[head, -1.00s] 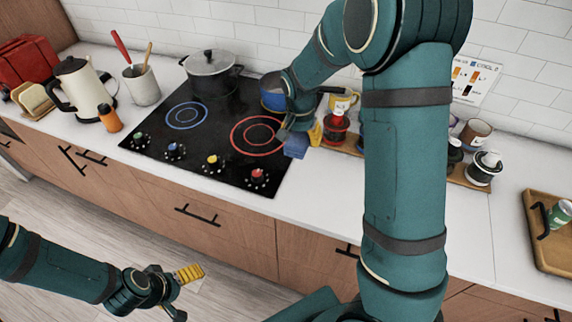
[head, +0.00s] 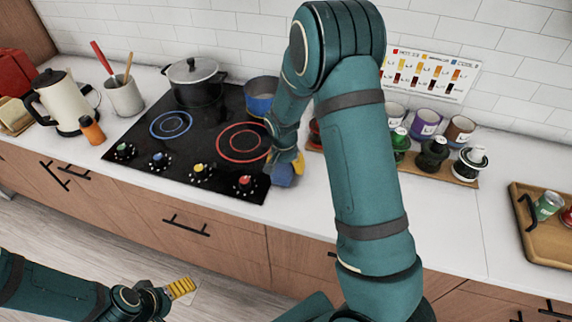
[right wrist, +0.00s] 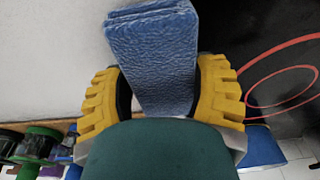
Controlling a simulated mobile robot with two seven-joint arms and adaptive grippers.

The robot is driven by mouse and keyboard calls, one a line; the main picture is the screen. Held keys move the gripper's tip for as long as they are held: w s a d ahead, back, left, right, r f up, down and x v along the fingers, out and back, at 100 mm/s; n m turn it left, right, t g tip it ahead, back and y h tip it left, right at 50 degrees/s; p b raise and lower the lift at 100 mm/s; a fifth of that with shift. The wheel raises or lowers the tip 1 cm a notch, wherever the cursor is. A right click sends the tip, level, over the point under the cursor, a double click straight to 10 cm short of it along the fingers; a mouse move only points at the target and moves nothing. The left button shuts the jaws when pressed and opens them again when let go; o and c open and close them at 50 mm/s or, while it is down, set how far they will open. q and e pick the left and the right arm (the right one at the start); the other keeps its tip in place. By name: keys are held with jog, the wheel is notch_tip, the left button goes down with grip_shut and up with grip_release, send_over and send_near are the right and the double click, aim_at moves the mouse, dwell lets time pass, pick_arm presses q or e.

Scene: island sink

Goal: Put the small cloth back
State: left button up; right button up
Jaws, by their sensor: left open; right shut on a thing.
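The small cloth is a folded blue textured block (head: 281,174). My right gripper (head: 290,165) is shut on it, beside the cooktop's front right corner. In the right wrist view the cloth (right wrist: 152,55) stands out between the two yellow finger pads, with white counter to its left and the black cooktop to its right. I cannot tell whether the cloth touches the counter. My left gripper (head: 178,291) is open and empty, low at the left, in front of the cabinets.
The black cooktop (head: 190,145) holds a lidded pot (head: 195,82) and a blue pan (head: 260,98). A wooden rack (head: 464,178) with mugs and lidded jars stands right of my arm. A wooden tray (head: 530,240) sits far right. Front counter between is clear.

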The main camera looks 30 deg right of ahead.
aim_at(284, 168)
jog(key=shift+f+b, duration=0.3)
jog(key=o, duration=1.3)
jog(key=shift+c, duration=0.2)
jog(key=shift+r, duration=0.1)
jog(key=shift+r+p, duration=0.4)
jog(key=shift+r, duration=0.2)
notch_tip(284, 168, up, 11)
jog(key=s+a, duration=0.1)
jog(key=shift+a+p, duration=0.2)
jog(key=shift+p, duration=0.25)
jog(key=shift+s+r, duration=0.1)
jog(key=shift+s, duration=0.05)
